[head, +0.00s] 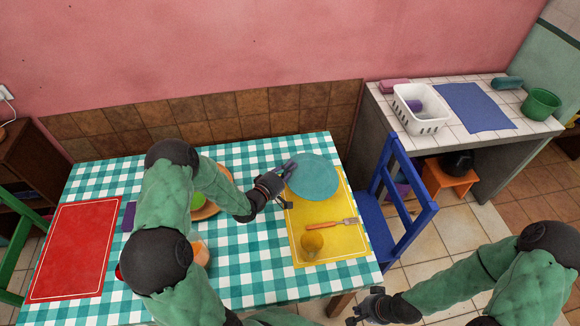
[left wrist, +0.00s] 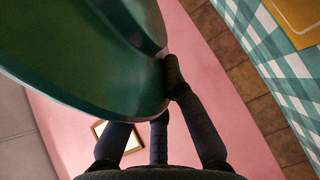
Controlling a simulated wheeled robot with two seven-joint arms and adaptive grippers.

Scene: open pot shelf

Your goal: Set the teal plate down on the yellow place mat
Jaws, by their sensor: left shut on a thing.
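The teal plate (head: 313,177) is held by its left edge in my left gripper (head: 287,173), over the far end of the yellow place mat (head: 344,245). In the left wrist view the plate (left wrist: 85,50) fills the upper left, and my left gripper's dark fingers (left wrist: 165,95) are shut on its rim. The head view does not clearly show how high the plate is. The plate hides part of the mat's far end. My right gripper (head: 367,309) is low at the bottom, off the table and away from the plate; its jaws are too small to read.
On the mat lie an orange-handled fork (head: 333,223) and an amber glass (head: 311,244). A red mat (head: 75,248) is at the table's left. My left arm partly hides an orange plate with food (head: 208,209). A blue chair (head: 399,190) stands close at the table's right.

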